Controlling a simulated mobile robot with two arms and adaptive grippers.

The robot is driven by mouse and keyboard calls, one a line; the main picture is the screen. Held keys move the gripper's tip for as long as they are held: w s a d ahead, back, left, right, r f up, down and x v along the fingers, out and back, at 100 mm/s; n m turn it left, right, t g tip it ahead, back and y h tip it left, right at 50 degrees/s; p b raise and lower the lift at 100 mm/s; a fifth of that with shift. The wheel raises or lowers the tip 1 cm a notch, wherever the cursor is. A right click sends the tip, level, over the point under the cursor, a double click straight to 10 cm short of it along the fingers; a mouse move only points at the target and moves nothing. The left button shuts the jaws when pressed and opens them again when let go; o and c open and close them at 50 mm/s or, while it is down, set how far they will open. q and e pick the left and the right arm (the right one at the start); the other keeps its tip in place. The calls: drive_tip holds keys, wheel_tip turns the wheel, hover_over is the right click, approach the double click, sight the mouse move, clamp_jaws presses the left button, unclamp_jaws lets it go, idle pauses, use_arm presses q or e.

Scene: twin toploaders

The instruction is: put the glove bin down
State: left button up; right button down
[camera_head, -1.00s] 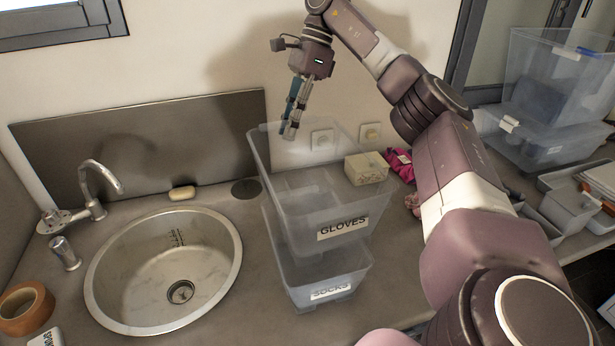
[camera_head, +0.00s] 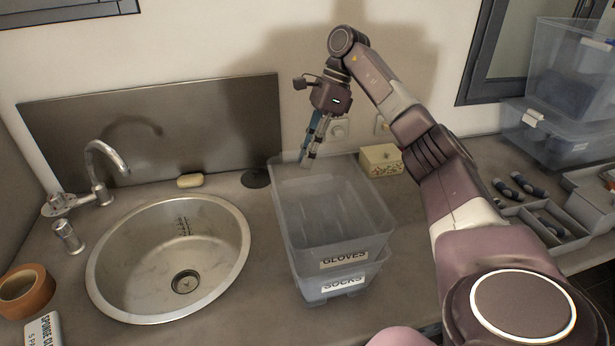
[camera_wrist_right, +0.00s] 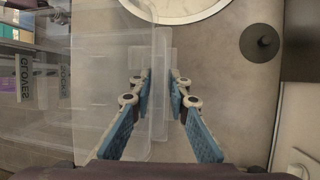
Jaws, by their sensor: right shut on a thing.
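The clear glove bin (camera_head: 335,228), labelled GLOVES, sits upright, nested down inside the clear socks bin (camera_head: 312,289) on the counter right of the sink. Only the lower front of the socks bin, with its SOCKS label, shows below it. Whether the glove bin rests fully on it, I cannot tell. My right gripper (camera_head: 307,162) is shut on the back left rim of the glove bin, fingers pointing down. In the right wrist view, the blue-padded fingers (camera_wrist_right: 160,82) pinch the rim of the clear bin (camera_wrist_right: 110,90). My left gripper is not in view.
A round sink (camera_head: 170,262) with a tap (camera_head: 98,168) lies left of the bins. A small patterned box (camera_head: 381,160) stands behind to the right. A soap bar (camera_head: 190,181) lies behind the sink. A grey divided tray (camera_head: 545,222) and clear bins (camera_head: 560,130) are at the right.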

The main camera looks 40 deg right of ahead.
sight(308, 172)
drive_tip(key=shift+f, duration=0.7)
wheel_tip(308, 172, down, 3)
drive_tip(key=shift+p, duration=0.4)
drive_tip(key=shift+s+f, duration=0.1)
drive_tip(key=shift+f, duration=0.2)
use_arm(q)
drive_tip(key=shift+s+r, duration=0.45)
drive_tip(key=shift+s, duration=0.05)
use_arm(e)
drive_tip(key=shift+s, duration=0.1)
